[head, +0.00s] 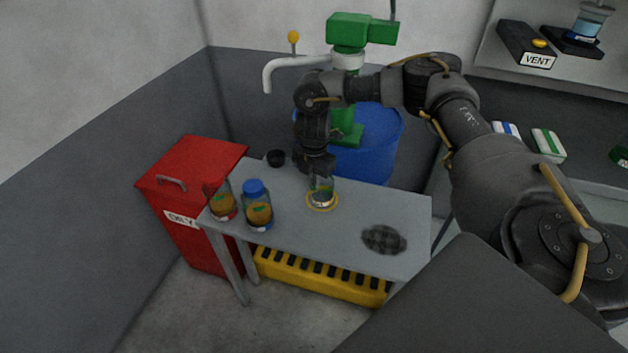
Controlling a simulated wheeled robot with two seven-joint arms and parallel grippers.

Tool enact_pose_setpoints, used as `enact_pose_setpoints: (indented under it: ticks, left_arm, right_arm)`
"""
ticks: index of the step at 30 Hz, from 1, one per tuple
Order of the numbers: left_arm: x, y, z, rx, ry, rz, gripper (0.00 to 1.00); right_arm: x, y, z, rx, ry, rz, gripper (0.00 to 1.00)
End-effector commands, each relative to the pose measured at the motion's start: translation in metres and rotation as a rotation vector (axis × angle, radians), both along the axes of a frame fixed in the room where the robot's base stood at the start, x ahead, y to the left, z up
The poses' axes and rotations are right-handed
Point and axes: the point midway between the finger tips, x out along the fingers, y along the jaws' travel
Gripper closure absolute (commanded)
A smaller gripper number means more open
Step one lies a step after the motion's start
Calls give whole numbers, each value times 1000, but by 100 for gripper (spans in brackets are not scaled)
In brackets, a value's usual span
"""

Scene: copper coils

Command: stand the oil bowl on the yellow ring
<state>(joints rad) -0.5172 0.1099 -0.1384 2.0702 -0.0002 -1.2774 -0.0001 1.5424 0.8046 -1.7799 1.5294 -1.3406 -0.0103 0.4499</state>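A clear glass vessel (321,192), which looks to be the oil bowl, is upright at the yellow ring (322,208) on the grey table. The ring shows around its foot; I cannot tell whether the vessel touches the tabletop or hangs just above it. My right gripper (318,173) points down from above, right at the vessel's top. Its fingers are small and dark, and their gap and grip on the glass cannot be made out. My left gripper is not in view.
Two jars with brown contents, one open-looking (223,206) and one blue-capped (258,213), stand at the table's left. A small black cup (276,158) stands at the back left. A dark round patch (384,239) lies at the right. A blue drum (376,145) stands behind.

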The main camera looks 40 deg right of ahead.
Motion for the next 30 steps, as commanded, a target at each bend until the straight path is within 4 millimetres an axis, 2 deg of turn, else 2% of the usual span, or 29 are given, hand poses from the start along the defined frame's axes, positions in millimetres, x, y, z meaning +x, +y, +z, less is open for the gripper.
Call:
enact_pose_setpoints:
  ticks: [1,6,7,17,23,30]
  left_arm:
    - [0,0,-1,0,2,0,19]
    - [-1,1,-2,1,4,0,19]
    - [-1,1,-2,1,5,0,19]
    - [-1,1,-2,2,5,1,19]
    - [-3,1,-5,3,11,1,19]
    - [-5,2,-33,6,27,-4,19]
  right_arm:
    - [0,0,-2,1,1,-1,100]
    - [0,0,-2,0,1,0,77]
    - [0,0,-2,0,1,0,75]
    - [0,0,3,-1,-1,0,75]
    - [1,0,36,2,-4,0,75]
    - [1,0,90,-1,-4,1,75]
